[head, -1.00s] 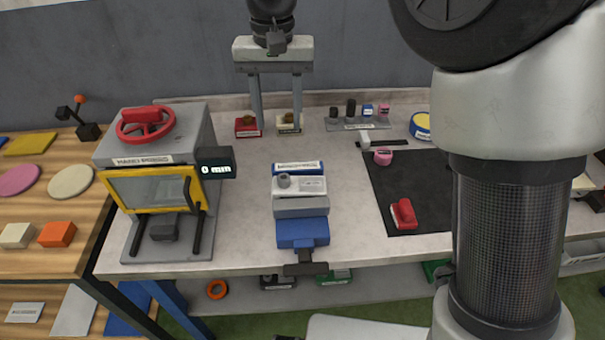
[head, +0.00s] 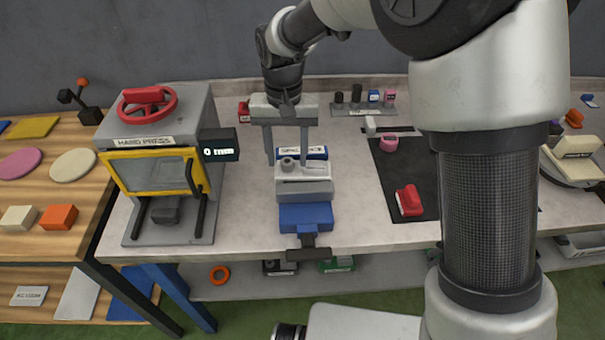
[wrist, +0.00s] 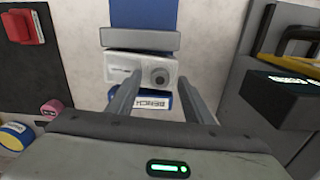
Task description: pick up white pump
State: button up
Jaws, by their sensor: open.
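The white pump (head: 312,170) is a small white block with a grey round port on top. It sits between the jaws of a blue bench vise (head: 306,216) near the table's front edge. In the wrist view the pump (wrist: 122,67) lies just beyond my fingertips, its round port toward the right. My gripper (head: 287,156) is open and empty, pointing down above and slightly behind the pump. It also shows in the wrist view (wrist: 156,84), with its two fingers reaching toward the pump and partly covering the vise's label. Whether the fingers touch anything cannot be told.
A hand press (head: 160,130) with a yellow-framed window stands left of the vise. A red block (head: 409,201) and a pink ring (head: 389,144) lie on a dark mat (head: 385,172) to the right. A rack (head: 365,108) of small parts stands at the back.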

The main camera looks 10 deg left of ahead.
jog(key=shift+f, duration=0.2)
grip_shut()
jog(key=shift+r, duration=0.1)
dwell(1.2)
